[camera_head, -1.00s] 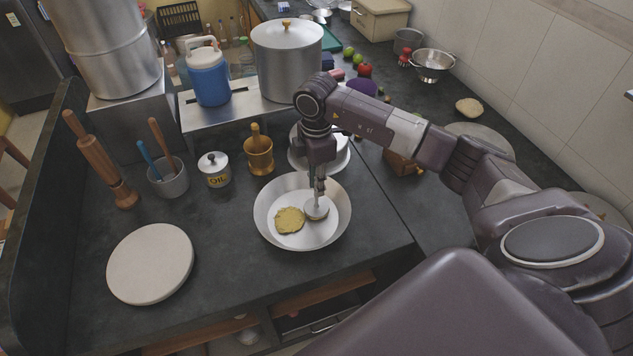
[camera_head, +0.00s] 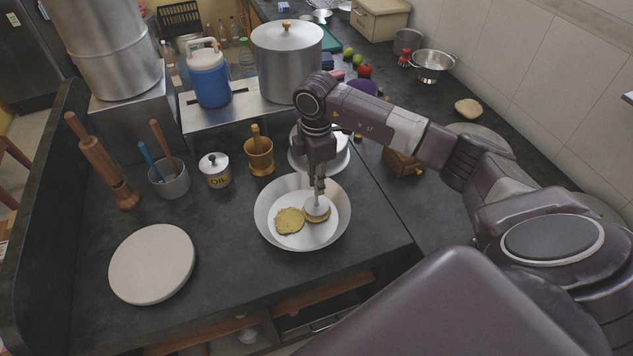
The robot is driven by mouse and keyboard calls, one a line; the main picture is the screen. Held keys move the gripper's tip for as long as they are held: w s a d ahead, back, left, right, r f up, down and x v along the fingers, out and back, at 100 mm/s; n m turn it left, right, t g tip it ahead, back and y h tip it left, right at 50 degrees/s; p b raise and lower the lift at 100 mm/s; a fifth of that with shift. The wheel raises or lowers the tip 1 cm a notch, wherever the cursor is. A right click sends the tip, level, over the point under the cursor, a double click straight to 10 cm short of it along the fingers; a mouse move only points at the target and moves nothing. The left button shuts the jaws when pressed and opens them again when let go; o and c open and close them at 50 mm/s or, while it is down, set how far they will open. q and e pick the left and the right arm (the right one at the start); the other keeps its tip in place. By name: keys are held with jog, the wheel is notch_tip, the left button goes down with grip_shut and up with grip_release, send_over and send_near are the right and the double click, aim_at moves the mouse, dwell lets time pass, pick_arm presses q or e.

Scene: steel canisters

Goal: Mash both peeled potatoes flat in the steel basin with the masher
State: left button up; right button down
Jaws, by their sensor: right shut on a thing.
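The steel basin (camera_head: 267,232) stands on the dark counter near its front edge. A flattened yellow potato mass (camera_head: 289,221) lies in the left-middle of the basin. The masher (camera_head: 316,207) stands upright in the basin to the right of it, its round plate over a second yellow potato mass (camera_head: 321,219), whose edge shows from under the plate. My right gripper (camera_head: 319,185) points down above the basin, shut on the masher's handle, which it mostly hides. My left gripper is out of view.
A round pale board (camera_head: 152,263) lies left of the basin. A large pot (camera_head: 287,65) stands further back.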

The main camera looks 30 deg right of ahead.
jog(key=shift+f, duration=0.15)
dwell(0.3)
jog(key=shift+f+b, duration=0.7)
jog(key=shift+f, duration=0.1)
jog(key=shift+r, duration=0.1)
jog(key=shift+s+a+f, duration=0.1)
jog(key=shift+s+f, duration=0.05)
jog(key=shift+f, duration=0.3)
